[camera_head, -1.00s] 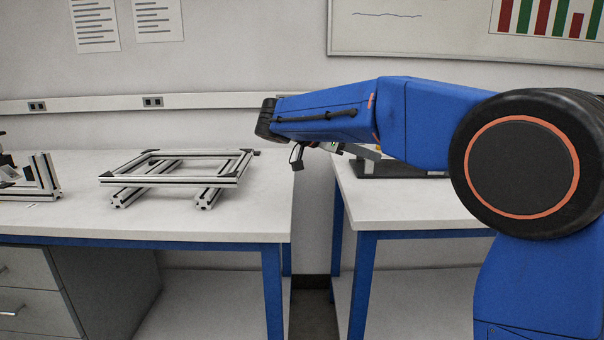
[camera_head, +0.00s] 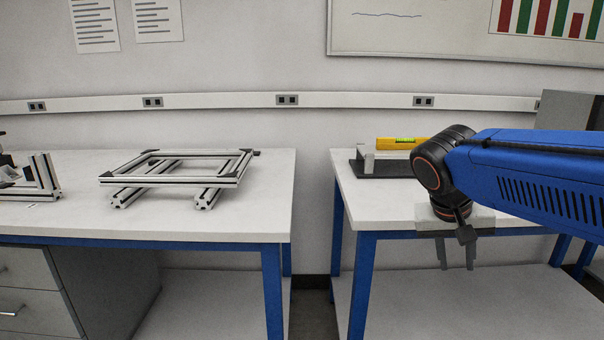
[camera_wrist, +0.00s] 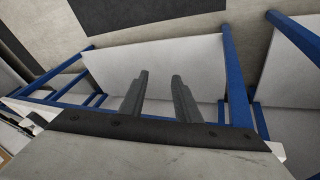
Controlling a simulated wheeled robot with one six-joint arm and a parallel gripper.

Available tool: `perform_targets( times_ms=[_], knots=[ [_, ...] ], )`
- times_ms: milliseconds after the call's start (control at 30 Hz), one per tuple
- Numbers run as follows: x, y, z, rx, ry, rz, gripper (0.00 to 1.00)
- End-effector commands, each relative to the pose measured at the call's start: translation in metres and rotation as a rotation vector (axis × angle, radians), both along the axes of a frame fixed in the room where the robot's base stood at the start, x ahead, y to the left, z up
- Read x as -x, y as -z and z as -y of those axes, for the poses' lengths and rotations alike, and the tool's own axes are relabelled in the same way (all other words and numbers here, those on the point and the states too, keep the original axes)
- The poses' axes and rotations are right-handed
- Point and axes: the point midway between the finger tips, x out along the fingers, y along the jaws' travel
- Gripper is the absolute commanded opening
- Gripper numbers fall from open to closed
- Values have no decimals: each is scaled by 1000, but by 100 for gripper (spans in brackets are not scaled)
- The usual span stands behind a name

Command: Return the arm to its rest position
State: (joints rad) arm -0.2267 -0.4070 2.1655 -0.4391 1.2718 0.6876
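My gripper (camera_head: 456,254) hangs from the blue arm (camera_head: 540,180) at the right of the head view, fingers pointing down, in front of the right workbench's edge. In the wrist view its two grey fingers (camera_wrist: 159,92) stand apart with nothing between them, so it is open and empty. The wrist view looks down past the fingers at pale shelf surfaces and blue frame legs.
The right workbench (camera_head: 375,205) holds a yellow spirit level (camera_head: 400,143) on a dark-based fixture (camera_head: 372,166). The left workbench (camera_head: 250,215) carries an aluminium profile frame (camera_head: 170,182). A gap separates the benches. A grey box (camera_head: 570,110) stands at the far right.

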Motion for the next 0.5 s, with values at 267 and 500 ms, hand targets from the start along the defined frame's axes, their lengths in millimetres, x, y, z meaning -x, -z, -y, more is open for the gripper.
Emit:
perform_targets(
  times_ms=[267,500],
  knots=[
    [74,53,-5,-156,-204,13,30],
    [116,92,-18,-235,-351,79,30]
  ],
)
